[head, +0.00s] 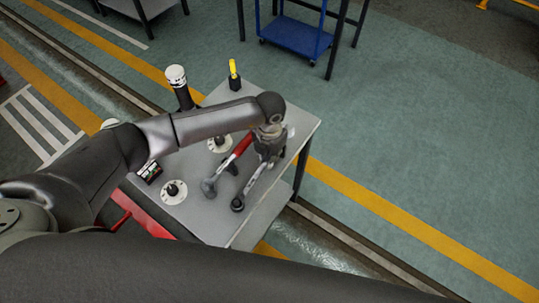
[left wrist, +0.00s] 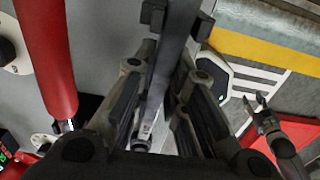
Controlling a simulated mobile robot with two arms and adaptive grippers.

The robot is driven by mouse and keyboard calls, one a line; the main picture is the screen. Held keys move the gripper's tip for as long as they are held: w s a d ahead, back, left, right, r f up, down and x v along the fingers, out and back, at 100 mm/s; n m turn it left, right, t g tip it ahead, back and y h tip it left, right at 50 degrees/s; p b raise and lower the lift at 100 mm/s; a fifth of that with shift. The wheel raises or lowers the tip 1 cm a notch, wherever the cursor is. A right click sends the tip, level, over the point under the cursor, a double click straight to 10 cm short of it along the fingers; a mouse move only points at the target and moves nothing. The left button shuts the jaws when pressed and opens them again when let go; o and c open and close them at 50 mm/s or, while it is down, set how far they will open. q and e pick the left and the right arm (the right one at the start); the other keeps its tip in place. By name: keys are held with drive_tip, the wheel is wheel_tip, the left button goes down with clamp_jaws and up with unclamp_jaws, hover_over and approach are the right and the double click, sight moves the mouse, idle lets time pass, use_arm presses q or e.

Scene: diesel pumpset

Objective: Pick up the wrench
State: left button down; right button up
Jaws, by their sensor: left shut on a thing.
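The wrench (head: 255,182) is a long grey metal tool with a dark ring end, over the right part of the grey table. My left gripper (head: 268,150) reaches down over its far end and is shut on it. In the left wrist view the grey shank of the wrench (left wrist: 168,65) runs between the two dark fingers of my left gripper (left wrist: 176,25). I cannot tell whether the wrench touches the tabletop. My right gripper (left wrist: 256,104) shows at the right of the left wrist view, apart from the table, with its fingers spread and empty.
A red-handled hammer (head: 242,146) lies close to the left of the wrench. The small table (head: 215,225) also holds round white-based parts (head: 173,191), a yellow-handled tool (head: 233,70) and a dark cylinder with a white top (head: 177,76). A blue cart (head: 296,36) stands behind. The floor at right is clear.

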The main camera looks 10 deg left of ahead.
use_arm(q)
drive_tip(key=shift+r, duration=0.1)
drive_tip(key=shift+r, duration=0.45)
wheel_tip(320, 180, up, 2)
drive_tip(key=shift+r+b, duration=0.1)
drive_tip(key=shift+b, duration=0.25)
drive_tip(key=s+a+r+b, duration=0.2)
drive_tip(key=s+r+b, duration=0.2)
drive_tip(key=s+r, duration=0.5)
drive_tip(key=shift+s+a+r, duration=0.25)
drive_tip(key=shift+s+r, duration=0.15)
drive_tip(key=shift+s, duration=2)
drive_tip(key=c, duration=2.1)
unclamp_jaws()
clamp_jaws()
